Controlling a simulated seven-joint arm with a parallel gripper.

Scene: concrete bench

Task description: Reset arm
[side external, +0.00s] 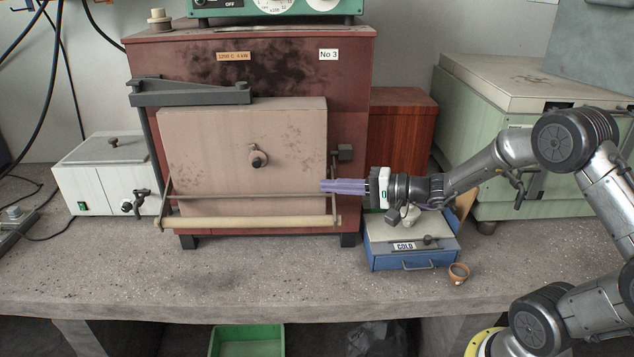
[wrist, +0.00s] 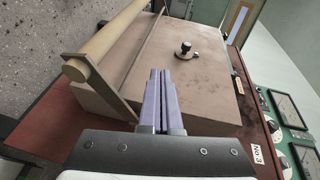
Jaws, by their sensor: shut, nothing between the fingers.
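My gripper (side external: 322,186) has long purple fingers pressed together and empty. It points left in front of the right edge of the furnace door (side external: 235,130). In the wrist view the shut fingers (wrist: 161,75) point across the door (wrist: 190,70), which fills the middle of the picture. The pale door closes the front of the dark red furnace (side external: 290,60), with a round knob (side external: 257,158) at its centre. A pale bar handle (side external: 255,225) runs along the bottom of the door. Whether the fingers touch the door cannot be told.
A green cabinet (side external: 500,130) stands at right, a white unit (side external: 107,177) at left. The front strip of the bench (side external: 200,280) is clear.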

